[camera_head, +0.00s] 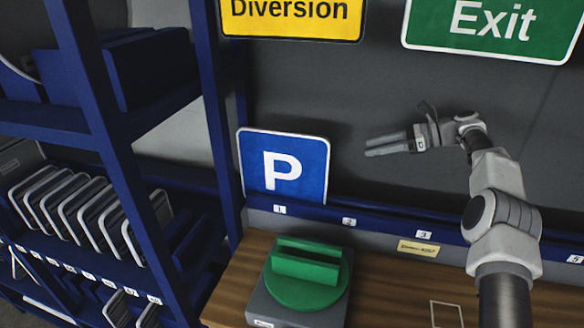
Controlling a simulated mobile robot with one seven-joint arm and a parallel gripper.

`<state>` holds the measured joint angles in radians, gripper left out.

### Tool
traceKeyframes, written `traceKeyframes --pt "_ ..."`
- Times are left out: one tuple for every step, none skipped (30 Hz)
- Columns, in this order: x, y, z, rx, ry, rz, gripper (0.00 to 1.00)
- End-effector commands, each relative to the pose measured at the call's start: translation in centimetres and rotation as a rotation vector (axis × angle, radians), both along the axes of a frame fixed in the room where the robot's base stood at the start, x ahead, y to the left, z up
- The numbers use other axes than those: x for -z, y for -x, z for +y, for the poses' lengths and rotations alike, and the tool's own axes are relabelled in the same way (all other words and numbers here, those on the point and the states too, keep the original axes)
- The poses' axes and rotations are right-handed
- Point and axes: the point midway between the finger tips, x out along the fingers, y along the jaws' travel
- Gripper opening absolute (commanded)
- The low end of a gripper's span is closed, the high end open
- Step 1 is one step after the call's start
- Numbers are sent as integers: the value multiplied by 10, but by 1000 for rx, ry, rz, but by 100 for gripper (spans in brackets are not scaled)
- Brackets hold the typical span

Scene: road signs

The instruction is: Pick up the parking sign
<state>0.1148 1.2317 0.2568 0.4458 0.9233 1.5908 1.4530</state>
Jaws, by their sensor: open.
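The parking sign (312,165) is a blue square panel with a white P and a white edge. It stands upright in the blue rail at the slot marked 1, leaning against the dark back wall. My gripper (368,147) is open and empty to the right of the sign, at about the height of its upper half. Its fingers point left towards the sign, with a gap between them and the sign. My arm reaches in from the lower right.
A green holder on a grey base (306,277) sits on the wooden bench (392,288) below the sign. Yellow Diversion (290,12) and green Exit (490,28) signs hang above. A blue shelf rack (110,150) with several panels stands at left. The rail (400,219) is empty right of the sign.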

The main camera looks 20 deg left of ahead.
Motion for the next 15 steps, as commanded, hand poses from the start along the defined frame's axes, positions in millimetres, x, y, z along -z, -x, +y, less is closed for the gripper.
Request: traceKeyframes --pt "1 -1 0 2 -5 4 55" --pt "1 -1 0 2 -7 6 55" --pt "2 -1 2 2 -9 8 55" --pt "3 0 4 2 -8 10 55" --pt "5 0 8 1 -9 10 55" --pt "8 1 13 1 -8 12 55" --pt "10 1 18 1 -8 11 55" --pt "12 2 24 -1 -8 12 55" --pt "15 2 32 -1 -7 11 55" --pt "17 3 38 -2 -8 12 55" --pt "19 3 44 0 -8 11 55" --pt "23 4 53 -1 -8 12 55" --pt "25 4 59 -1 -8 11 55" --pt "28 4 65 0 -7 10 55" --pt "31 5 73 -1 -6 11 55"
